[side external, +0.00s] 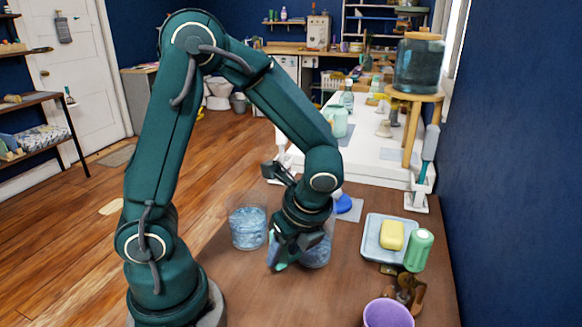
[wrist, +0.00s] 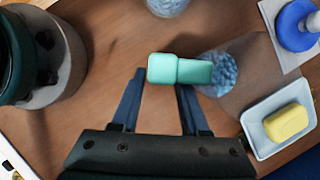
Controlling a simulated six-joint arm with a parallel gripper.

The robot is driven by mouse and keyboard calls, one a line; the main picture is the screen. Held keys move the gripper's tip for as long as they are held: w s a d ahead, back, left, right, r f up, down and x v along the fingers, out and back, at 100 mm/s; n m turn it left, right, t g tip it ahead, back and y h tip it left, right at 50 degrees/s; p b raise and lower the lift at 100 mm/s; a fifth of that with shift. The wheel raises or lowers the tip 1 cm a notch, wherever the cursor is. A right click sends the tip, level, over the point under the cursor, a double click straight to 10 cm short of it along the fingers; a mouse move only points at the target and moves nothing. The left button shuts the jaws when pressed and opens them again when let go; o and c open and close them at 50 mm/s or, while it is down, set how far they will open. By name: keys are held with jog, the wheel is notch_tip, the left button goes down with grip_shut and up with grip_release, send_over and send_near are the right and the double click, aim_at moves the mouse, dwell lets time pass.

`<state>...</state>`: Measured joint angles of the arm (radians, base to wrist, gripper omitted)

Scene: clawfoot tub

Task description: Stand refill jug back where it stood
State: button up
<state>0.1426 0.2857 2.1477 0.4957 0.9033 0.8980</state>
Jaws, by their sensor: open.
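A mint-green item (wrist: 196,72), likely the refill jug, shows at my fingertips in the wrist view, with a paler block-like end and a darker end. In the side view only a small mint part (side external: 281,264) shows low by my gripper; the rest is hidden. My gripper (wrist: 162,82) is open, with its dark blue fingers apart and their tips at the mint item. I cannot tell whether they touch it. In the side view my gripper (side external: 284,252) points down, low over the brown table (side external: 240,290).
A clear container with blue contents (side external: 316,250) stands just behind my gripper; a similar one (side external: 248,230) stands left. To the right are a tray (side external: 370,250) with yellow soap (side external: 392,235), a green can (side external: 418,250) and a purple cup (side external: 388,314). The front-left tabletop is clear.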

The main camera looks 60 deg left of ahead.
jog(key=shift+v, duration=2.7)
jog(key=s+d+r+n+t+h, duration=0.3)
jog(key=r+n+t, duration=0.3)
jog(key=n, duration=1)
jog(key=shift+s+d+h, duration=0.35)
jog(key=shift+s+h, duration=0.15)
jog(key=shift+h, duration=0.3)
